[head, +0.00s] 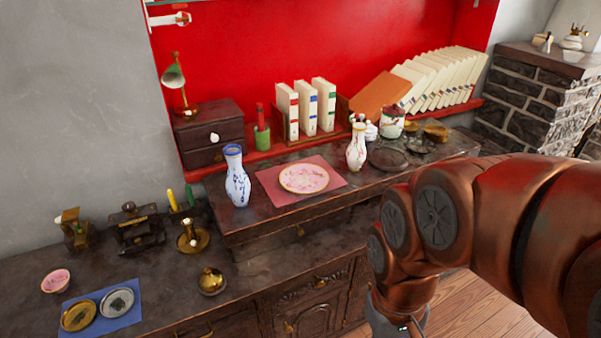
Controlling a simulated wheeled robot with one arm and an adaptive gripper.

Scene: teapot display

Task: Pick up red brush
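A red upright thing, likely the red brush (260,112), stands in a small green cup (262,137) on the red shelf ledge in the head view. Its lower end is hidden inside the cup. The cup stands between a small dark drawer box and a row of white books. My copper arm fills the right side of the view and bends down to the bottom edge, well to the right of and nearer than the cup. My gripper's fingers are below the picture and do not show.
A blue-white vase (236,176), a pink plate (303,179) on a red mat and a second vase (357,147) stand on the raised counter in front of the cup. The drawer box (209,133) is left of it, the books (308,107) right. Brassware fills the lower left counter.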

